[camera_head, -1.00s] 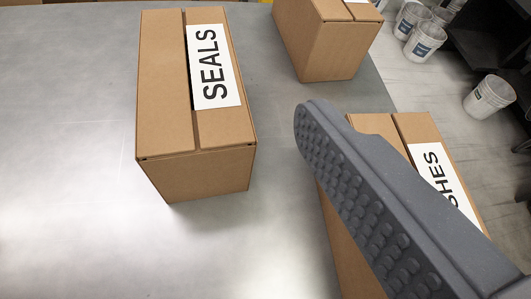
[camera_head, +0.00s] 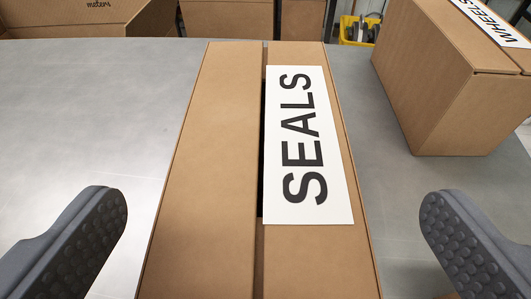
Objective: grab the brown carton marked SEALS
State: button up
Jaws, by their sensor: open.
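The brown carton marked SEALS (camera_head: 215,160) stands on the grey metal table, in the middle of the view. Its top shows, with a dark gap between the flaps and a white label on the right flap; its near end runs out of the bottom of the frame. My gripper (camera_head: 273,235) is open. One grey studded finger shows at the lower left and the other at the lower right, with the carton between them in the picture. Bare table shows between each finger and the carton, and I see no contact.
A carton marked WHEELS (camera_head: 430,90) stands close on the right. The table (camera_head: 90,120) is clear to the left. Several more cartons, one reading "meters" (camera_head: 70,18), and a yellow bin (camera_head: 357,32) are at the back.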

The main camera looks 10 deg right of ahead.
aim_at(265, 136)
jog(key=x, duration=0.3)
jog(key=shift+w+a+r, duration=0.1)
jog(key=shift+w+a, duration=0.1)
jog(key=shift+a, duration=0.15)
jog(key=shift+b+x, duration=0.3)
jog(key=shift+x, duration=0.7)
jog(key=shift+d, duration=0.1)
jog(key=c, duration=1.9)
jog(key=shift+r, duration=0.1)
